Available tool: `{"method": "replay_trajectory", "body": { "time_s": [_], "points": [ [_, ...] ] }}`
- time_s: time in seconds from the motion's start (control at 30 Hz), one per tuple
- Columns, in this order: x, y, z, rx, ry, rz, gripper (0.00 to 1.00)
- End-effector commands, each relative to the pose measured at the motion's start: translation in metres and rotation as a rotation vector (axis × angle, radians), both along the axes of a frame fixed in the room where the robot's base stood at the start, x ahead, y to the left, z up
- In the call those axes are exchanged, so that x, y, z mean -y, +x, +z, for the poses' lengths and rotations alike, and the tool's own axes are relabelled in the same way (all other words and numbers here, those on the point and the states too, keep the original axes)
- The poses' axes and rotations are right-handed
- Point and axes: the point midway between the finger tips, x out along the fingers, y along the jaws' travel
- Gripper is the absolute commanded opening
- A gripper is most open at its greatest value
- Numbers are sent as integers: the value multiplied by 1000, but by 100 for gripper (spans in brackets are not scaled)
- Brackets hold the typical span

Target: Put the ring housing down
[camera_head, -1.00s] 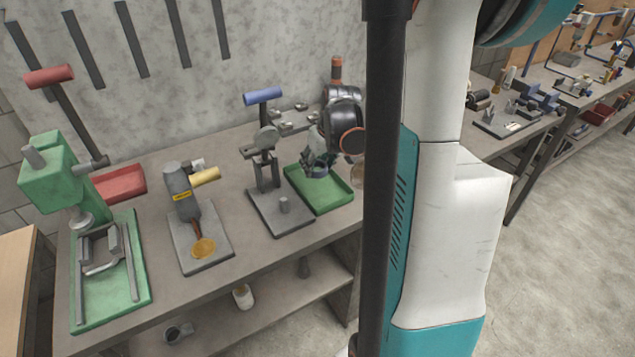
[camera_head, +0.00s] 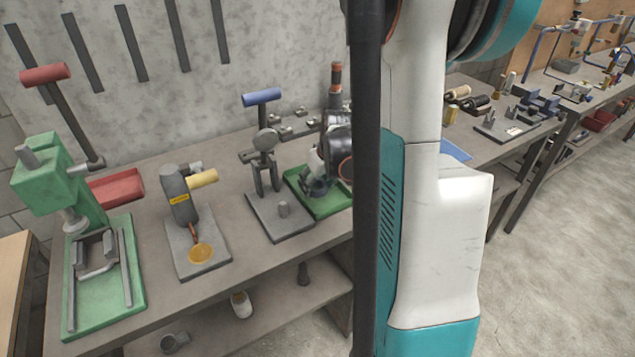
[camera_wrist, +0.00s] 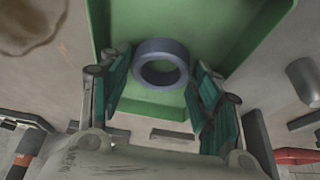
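The ring housing (camera_wrist: 137,66) is a short blue-grey ring with an open middle. In the wrist view it sits between the two teal finger pads of my gripper (camera_wrist: 160,76), with a pad close against each side. My gripper appears shut on it. Behind the ring is the green tray (camera_wrist: 215,30). In the head view my gripper (camera_head: 318,184) points down into the green tray (camera_head: 331,210), and the ring is small and partly covered there. I cannot tell whether the ring touches the tray floor.
A grey press with a blue handle (camera_head: 262,98) stands just left of the tray. Further left are a grey fixture with a yellow handle (camera_head: 202,179) and a green press (camera_head: 50,175). Small metal parts lie behind the tray. My column and arm hide the bench to the right.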

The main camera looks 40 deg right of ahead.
Motion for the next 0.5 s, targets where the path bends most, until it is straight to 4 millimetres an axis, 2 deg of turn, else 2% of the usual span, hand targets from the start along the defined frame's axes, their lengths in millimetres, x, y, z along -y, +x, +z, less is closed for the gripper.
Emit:
{"method": "replay_trajectory", "body": {
  "time_s": [0.37,0.5],
  "points": [
    [0,0,2,0,0,0,68],
    [-1,-3,13,0,0,0,68]
  ]
}}
